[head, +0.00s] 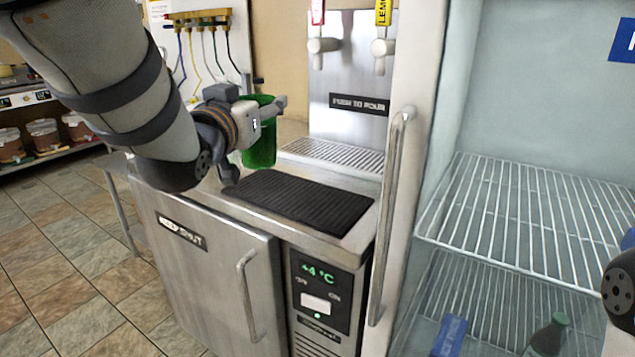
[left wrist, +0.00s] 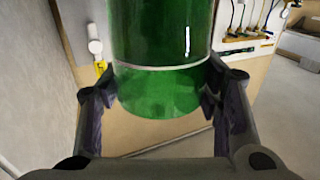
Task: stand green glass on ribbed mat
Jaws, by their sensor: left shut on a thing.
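The green glass (head: 261,146) is upright in my left gripper (head: 262,112), over the back left part of the steel counter. My left gripper is shut on it; in the left wrist view the glass (left wrist: 160,70) sits between the two fingers (left wrist: 160,100). The ribbed mat (head: 297,200) is black, flat and empty on the counter, in front of and to the right of the glass. I cannot tell whether the base of the glass touches the counter. My right gripper is not clearly in view; only a dark part of my body shows at the right edge.
A drip grate (head: 335,153) lies behind the mat, under two taps (head: 348,46). An open fridge with wire shelves (head: 540,215) stands at the right; its upright handle (head: 391,215) rises beside the counter. A green bottle (head: 549,335) is low in the fridge.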

